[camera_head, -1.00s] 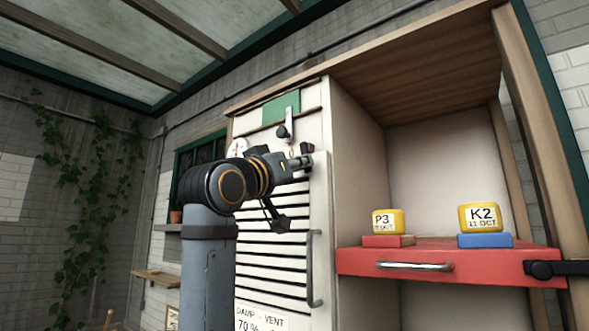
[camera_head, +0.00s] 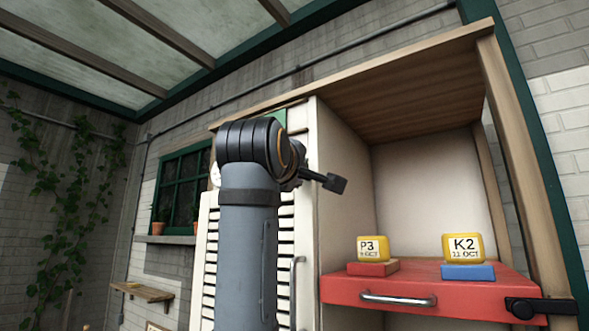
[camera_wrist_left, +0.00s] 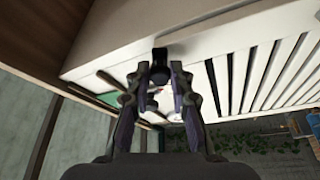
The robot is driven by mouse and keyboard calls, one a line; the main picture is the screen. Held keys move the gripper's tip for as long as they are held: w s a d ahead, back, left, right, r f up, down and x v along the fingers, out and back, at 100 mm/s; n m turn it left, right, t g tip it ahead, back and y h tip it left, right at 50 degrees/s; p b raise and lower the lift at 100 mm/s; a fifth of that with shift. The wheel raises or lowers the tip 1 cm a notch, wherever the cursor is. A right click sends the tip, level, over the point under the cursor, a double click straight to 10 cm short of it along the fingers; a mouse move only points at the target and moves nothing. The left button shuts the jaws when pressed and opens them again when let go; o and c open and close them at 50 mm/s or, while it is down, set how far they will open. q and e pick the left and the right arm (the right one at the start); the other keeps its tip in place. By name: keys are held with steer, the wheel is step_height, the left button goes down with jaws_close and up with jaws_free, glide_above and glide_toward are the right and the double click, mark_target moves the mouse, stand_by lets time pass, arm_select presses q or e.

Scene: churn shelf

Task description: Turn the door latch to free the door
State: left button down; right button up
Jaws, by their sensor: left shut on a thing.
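The white slatted door (camera_head: 209,265) stands left of the open shelf bay in the head view, partly hidden by my left arm. It also shows in the wrist view (camera_wrist_left: 210,75). My left gripper (camera_wrist_left: 160,68) is shut on a small dark knob-like part (camera_wrist_left: 160,54) at the door's face, which I take for the latch. A green panel (camera_wrist_left: 112,98) lies beside the fingers in the wrist view.
A vertical door handle (camera_head: 294,285) is right of my arm. A small wooden wall shelf (camera_head: 143,291) is at the left.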

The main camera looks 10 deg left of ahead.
arm_select(q)
steer(key=shift+s+d+r+n+g+y+p, duration=0.1)
steer(key=shift+r+n+g+p, duration=0.25)
steer(key=shift+n+p, duration=0.45)
steer(key=shift+w+d+r+n+g+y+p, duration=0.1)
steer(key=shift+r+n+g+p, duration=0.25)
steer(key=shift+n+p, duration=0.4)
steer(key=shift+s+r+n+g+y+p, duration=0.1)
steer(key=shift+r+n+g+p, duration=0.1)
steer(key=shift+r+n+p, duration=0.55)
steer(key=shift+f, duration=0.3)
steer(key=c, duration=1.2)
jaws_free()
steer(key=shift+a, duration=0.1)
steer(key=shift+s, duration=0.15)
steer(key=s, duration=1.1)
steer(key=shift+s+d, duration=0.3)
steer(key=shift+s, duration=0.1)
